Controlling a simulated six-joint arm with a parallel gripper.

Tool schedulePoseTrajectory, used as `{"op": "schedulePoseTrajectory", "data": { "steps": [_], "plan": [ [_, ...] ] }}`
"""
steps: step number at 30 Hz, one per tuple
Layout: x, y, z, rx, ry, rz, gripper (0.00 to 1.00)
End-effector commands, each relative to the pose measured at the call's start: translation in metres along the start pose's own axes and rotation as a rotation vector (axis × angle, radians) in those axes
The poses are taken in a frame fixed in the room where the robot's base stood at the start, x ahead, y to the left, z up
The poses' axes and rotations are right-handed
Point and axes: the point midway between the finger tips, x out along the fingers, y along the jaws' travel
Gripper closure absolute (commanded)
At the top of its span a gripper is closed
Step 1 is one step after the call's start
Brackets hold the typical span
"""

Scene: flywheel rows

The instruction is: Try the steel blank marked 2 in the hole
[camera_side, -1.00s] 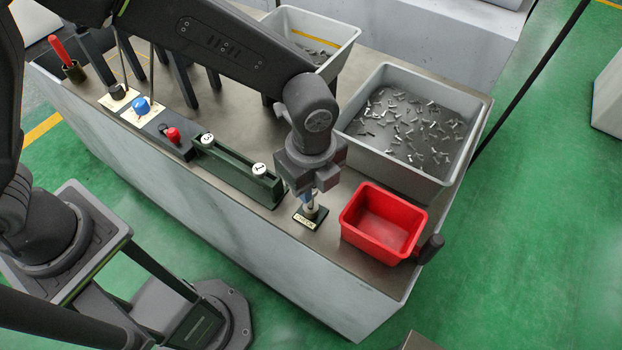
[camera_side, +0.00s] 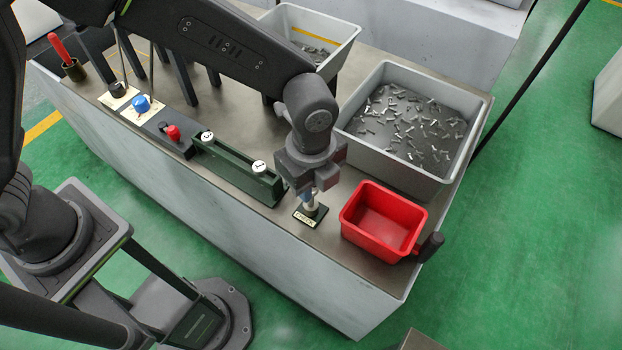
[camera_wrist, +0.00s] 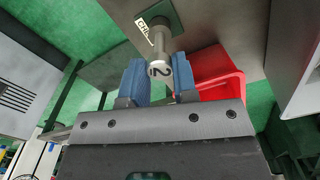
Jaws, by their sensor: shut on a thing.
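The steel blank marked 2 (camera_wrist: 159,70) is between the blue fingertips of my gripper (camera_wrist: 160,82) in the wrist view, its numbered end facing the camera. In the side view my gripper (camera_side: 308,190) is shut on the blank, upright over the check block (camera_side: 302,217). The block, with its CHECK label, also shows in the wrist view (camera_wrist: 176,14). The blank's narrow lower end points at the block's round collar. The hole is hidden, and I cannot tell whether the tip is inside it or just above.
A red bin (camera_side: 362,238) stands close to the right of the block. A dark green rack (camera_side: 232,170) to the left holds blanks marked 3 (camera_side: 207,137) and 1 (camera_side: 259,167). A grey tray (camera_side: 400,183) of small metal parts lies behind. A red button (camera_side: 173,132) is farther left.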

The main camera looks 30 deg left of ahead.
Motion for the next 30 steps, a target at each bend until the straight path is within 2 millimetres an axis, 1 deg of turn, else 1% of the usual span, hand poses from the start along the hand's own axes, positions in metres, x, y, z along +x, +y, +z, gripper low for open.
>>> {"op": "schedulePoseTrajectory", "data": {
  "steps": [5,30],
  "plan": [
    [-0.003,0.0,0.0,0.0,0.0,-0.001,0.92],
    [-0.033,0.0,0.0,0.0,0.0,-0.001,0.92]
  ]
}}
